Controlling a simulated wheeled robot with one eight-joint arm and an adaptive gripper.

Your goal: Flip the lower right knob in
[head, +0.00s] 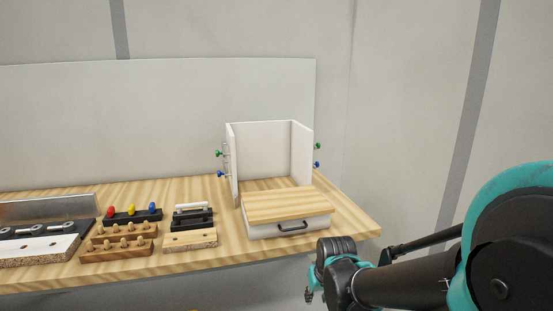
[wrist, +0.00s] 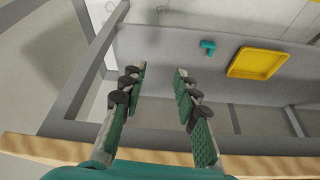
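A white panel box (head: 265,150) stands open-fronted at the right end of the wooden table, with coloured knobs on both sides. The lower right knob (head: 317,165) is blue and sticks outward from the right panel, below a green upper right knob (head: 317,146). On the left side are a green knob (head: 218,153) and a blue knob (head: 221,174). My gripper (head: 316,290) is in front of the table's right part, apart from the knobs. In the wrist view my gripper (wrist: 160,80) is open, with nothing between its fingers; no knob shows there.
A drawer box with a wooden top (head: 288,205) and dark handle stands before the panels. Wooden peg blocks (head: 118,240) and other parts lie to the left. The wrist view shows a yellow tray (wrist: 258,62) and a teal piece (wrist: 208,47) on a grey surface below the table edge.

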